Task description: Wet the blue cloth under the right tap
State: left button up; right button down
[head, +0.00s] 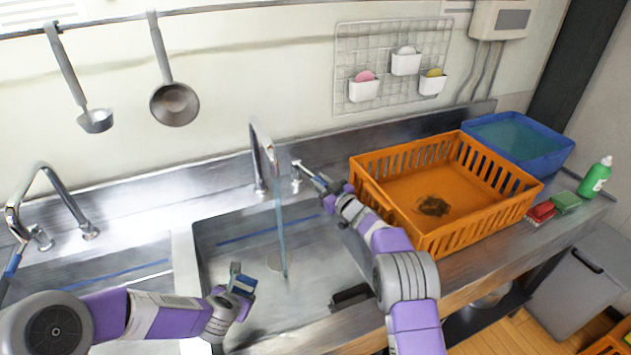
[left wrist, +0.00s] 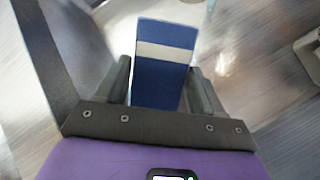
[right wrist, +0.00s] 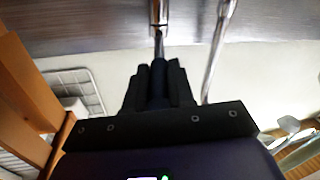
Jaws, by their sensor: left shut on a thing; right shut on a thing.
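The right tap (head: 262,150) stands behind the right sink basin, and a stream of water (head: 281,235) runs from its spout into the basin. My right gripper (head: 322,184) is shut on the lever (head: 308,172) beside this tap; the right wrist view shows a thin rod (right wrist: 158,45) between the fingers. My left gripper (head: 240,282) is over the right basin, left of the stream and apart from it. It is shut on the blue cloth (left wrist: 165,65), which has a white band and shows between the fingers in the left wrist view.
An orange crate (head: 440,238) with a dark patch inside stands right of the basin, close to my right arm. A blue tub (head: 545,165), a green bottle (head: 595,178) and sponges (head: 565,202) are further right. Another tap (head: 50,185) is at the left basin.

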jog(key=c, duration=1)
grip_release()
jog(key=shift+o, duration=0.2)
jog(key=shift+s+d, duration=0.1)
jog(key=p+v, duration=0.1)
jog(key=v, duration=0.6)
jog(key=shift+s, duration=0.15)
